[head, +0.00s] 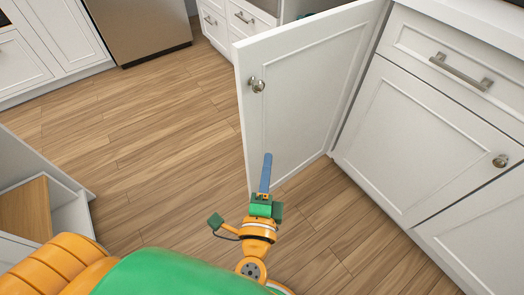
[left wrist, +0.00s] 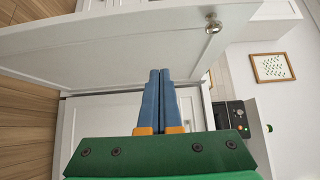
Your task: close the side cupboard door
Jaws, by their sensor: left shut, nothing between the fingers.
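The side cupboard door (head: 305,95) is white with a recessed panel and stands wide open, swung out from the cabinet row. Its round metal knob (head: 257,85) is near its free upper edge. In the left wrist view the door (left wrist: 120,45) spans the upper part, with the knob (left wrist: 213,24) at upper right. My left gripper (head: 267,160) has blue fingers pressed together, empty, close to the lower part of the door face; I cannot tell if they touch it. The closed fingers also show in the left wrist view (left wrist: 160,75). My right gripper is not in view.
White cabinets with a drawer handle (head: 461,71) and a knob (head: 500,160) stand right of the door. A fridge (head: 140,28) is at the back left. An open white unit (head: 72,215) with a wooden panel stands at the left. The wooden floor (head: 130,130) between is clear.

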